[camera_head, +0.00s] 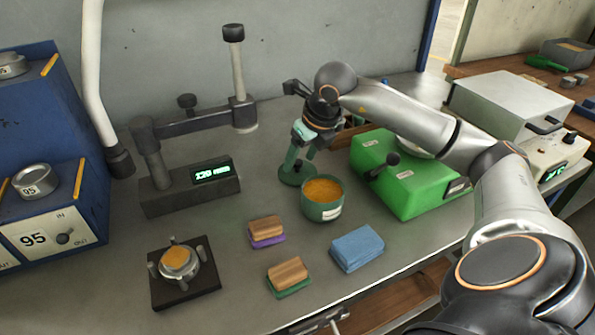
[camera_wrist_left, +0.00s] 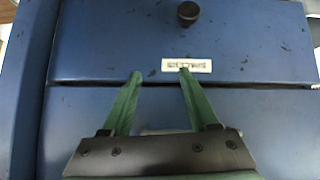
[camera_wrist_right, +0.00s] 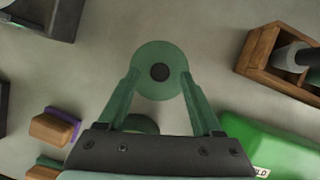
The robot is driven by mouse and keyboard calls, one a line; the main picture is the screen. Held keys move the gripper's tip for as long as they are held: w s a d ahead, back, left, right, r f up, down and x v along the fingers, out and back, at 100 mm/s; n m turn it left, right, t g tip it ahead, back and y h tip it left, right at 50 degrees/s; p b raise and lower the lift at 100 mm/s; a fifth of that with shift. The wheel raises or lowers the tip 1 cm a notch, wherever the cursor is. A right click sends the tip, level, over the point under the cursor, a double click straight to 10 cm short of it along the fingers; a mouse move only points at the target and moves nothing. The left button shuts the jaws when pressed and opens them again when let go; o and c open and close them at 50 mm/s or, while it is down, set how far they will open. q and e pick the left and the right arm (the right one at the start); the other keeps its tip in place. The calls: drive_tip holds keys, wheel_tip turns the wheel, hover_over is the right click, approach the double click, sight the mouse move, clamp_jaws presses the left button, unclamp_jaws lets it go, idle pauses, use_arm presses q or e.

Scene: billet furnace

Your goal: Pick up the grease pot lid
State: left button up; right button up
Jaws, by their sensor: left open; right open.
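The grease pot lid is a round green disc with a dark knob; it lies on the bench behind and left of the pot in the head view (camera_head: 287,177) and under my right gripper in the right wrist view (camera_wrist_right: 158,91). The open green grease pot (camera_head: 322,212) holds orange grease. My right gripper (camera_head: 299,164) is open, pointing down over the lid, with the knob between its fingertips in the right wrist view; I cannot tell whether they touch it. My left gripper (camera_wrist_left: 160,72) is open and empty, facing a blue drawer front; it is outside the head view.
A green box (camera_head: 412,190) stands right of the pot, with a wooden tray (camera_wrist_right: 262,60) behind. A dark gauge stand (camera_head: 190,190) is at left. Bench space left of the lid is clear.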

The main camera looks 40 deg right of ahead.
drive_tip(key=shift+w+f, duration=0.2)
drive_tip(key=shift+f, duration=0.3)
clamp_jaws()
